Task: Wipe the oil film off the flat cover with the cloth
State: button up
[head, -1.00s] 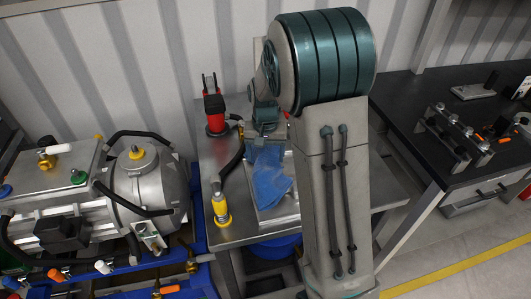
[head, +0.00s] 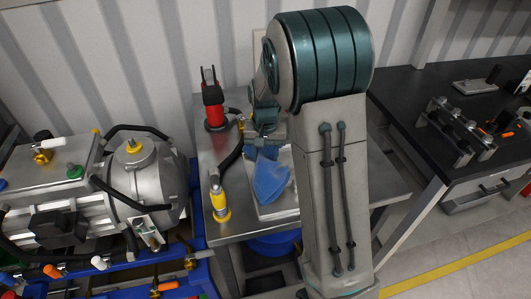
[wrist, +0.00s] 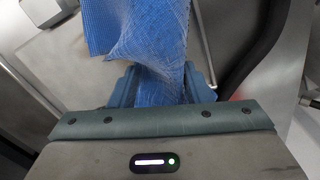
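The blue cloth (head: 270,182) hangs from my gripper (head: 264,146) in the head view, over a flat pale metal plate, which looks like the flat cover (head: 283,208). In the wrist view the cloth (wrist: 140,35) is pinched between the two blue-grey fingers of my gripper (wrist: 163,88). The gripper is shut on it. Part of the cover (wrist: 205,50) shows beside the cloth there. The cloth and my arm hide much of the cover. I cannot make out the oil film, nor whether the cloth touches the cover.
The cover lies on a metal table (head: 237,222). A red-and-black tool (head: 213,103), a black hose (head: 232,157) and a yellow-and-silver fitting (head: 219,203) are left of it. A motor unit (head: 140,185) stands at left. A dark bench (head: 410,112) with parts is at right.

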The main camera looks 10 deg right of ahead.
jog(key=shift+f, duration=0.1)
jog(key=c, duration=0.6)
jog(key=shift+s+r+p, duration=0.1)
jog(key=shift+r+p, duration=0.3)
jog(key=shift+r, duration=0.45)
grip_shut()
jog(key=shift+r+p, duration=0.55)
jog(key=shift+p, duration=0.8)
